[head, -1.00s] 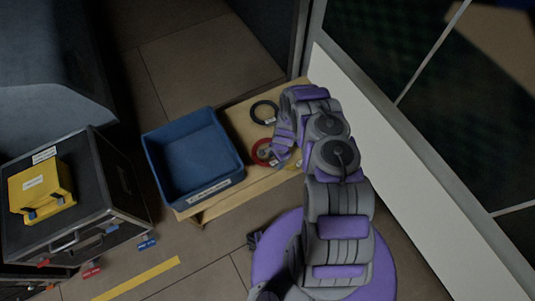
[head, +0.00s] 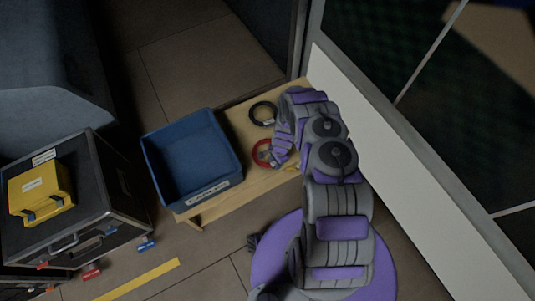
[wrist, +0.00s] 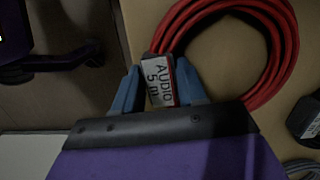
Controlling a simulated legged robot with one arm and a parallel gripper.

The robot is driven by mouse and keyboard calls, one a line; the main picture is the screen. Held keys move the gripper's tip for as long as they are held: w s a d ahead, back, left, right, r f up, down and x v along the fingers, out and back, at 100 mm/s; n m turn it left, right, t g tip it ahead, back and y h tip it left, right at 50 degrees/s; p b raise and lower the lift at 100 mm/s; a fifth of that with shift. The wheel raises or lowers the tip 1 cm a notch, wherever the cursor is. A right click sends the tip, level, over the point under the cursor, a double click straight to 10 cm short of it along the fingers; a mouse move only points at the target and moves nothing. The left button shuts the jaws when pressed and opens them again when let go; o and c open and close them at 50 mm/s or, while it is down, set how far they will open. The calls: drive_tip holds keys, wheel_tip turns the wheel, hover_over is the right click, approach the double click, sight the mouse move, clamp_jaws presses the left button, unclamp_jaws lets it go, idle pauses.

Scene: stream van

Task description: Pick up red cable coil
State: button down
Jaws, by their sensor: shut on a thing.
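The red cable coil (head: 262,153) lies on the wooden bench (head: 240,122), to the right of the blue bin. In the wrist view the red coil (wrist: 287,50) fills the upper right, and its white tag reading "AUDIO 5 m" (wrist: 158,80) sits between the blue fingertips. My gripper (wrist: 158,88) is shut on the coil at this tagged part. In the head view my gripper (head: 276,154) is at the coil's right side, and my arm partly hides it. I cannot tell any gap between the coil and the bench.
A blue bin (head: 208,190) with a label stands on the bench's left part. A black cable coil (head: 263,113) lies just behind the red one. A yellow case (head: 40,188) sits on a black flight case (head: 105,190) at left. A white panel (head: 400,160) runs along the right.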

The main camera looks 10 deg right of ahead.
drive_tip(key=shift+a, duration=0.35)
